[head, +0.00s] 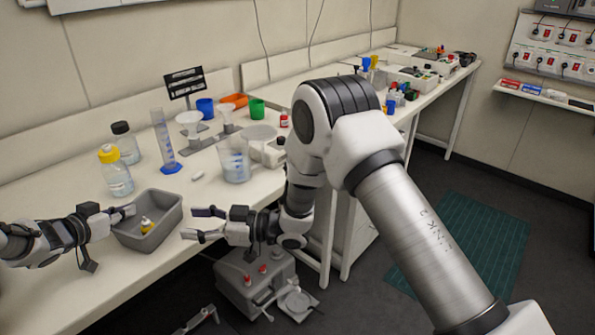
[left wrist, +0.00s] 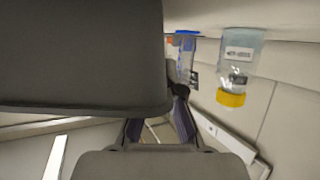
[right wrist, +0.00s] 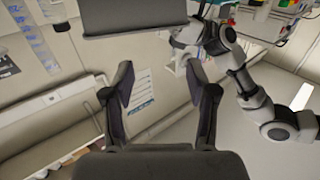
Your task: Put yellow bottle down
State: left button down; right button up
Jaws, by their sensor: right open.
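A clear bottle with a yellow cap (head: 116,178) stands upright on the bench behind the grey tray; it also shows upside down in the left wrist view (left wrist: 238,70). A small yellow-and-white item (head: 147,226) sits inside the grey tray (head: 165,238); its exact shape is too small to tell. My left gripper (head: 127,211) is at the tray's left rim; whether its fingers are closed on the rim cannot be told. A dark grey block hides its fingertips in the left wrist view. My right gripper (head: 188,223) is open and empty, just right of the tray.
A dark-capped bottle (head: 126,145), a blue-footed cylinder (head: 164,145) and a beaker (head: 235,160) stand behind the tray. Funnels and coloured cups are further back. A grey device (head: 250,280) is below the bench's front edge. Some bench is clear left of the yellow-capped bottle.

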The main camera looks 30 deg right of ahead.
jog(key=s+d+f+m+g+h, duration=0.1)
jog(key=s+d+f+m+h, duration=0.2)
jog(key=s+f, duration=0.35)
jog(key=s+d+f+m+g+h, duration=0.1)
jog(key=s+d+f+m+h, duration=0.2)
jog(key=f, duration=0.6)
jog(key=s+d+f+m+g+h, duration=0.1)
jog(key=s+d+f+m+h, duration=0.2)
jog(key=f, duration=0.5)
pick_arm(q)
jog(key=c, duration=1.2)
grip_release()
jog(key=shift+c, duration=0.2)
pick_arm(e)
jog(key=s+d+f+g+h, duration=0.2)
jog(key=s, duration=0.6)
jog(key=s+d+f+m+g+h, duration=0.1)
jog(key=s+d+f+g+h, duration=0.1)
jog(key=s, duration=0.6)
jog(key=s+d+f+m+g+h, duration=0.1)
jog(key=s+d+f+g, duration=0.1)
jog(key=s, duration=0.6)
jog(key=shift+s+d+g+h, duration=0.2)
jog(key=shift+d+g+h, duration=0.2)
jog(key=shift+g, duration=0.3)
pick_arm(q)
jog(key=shift+a+r, duration=0.1)
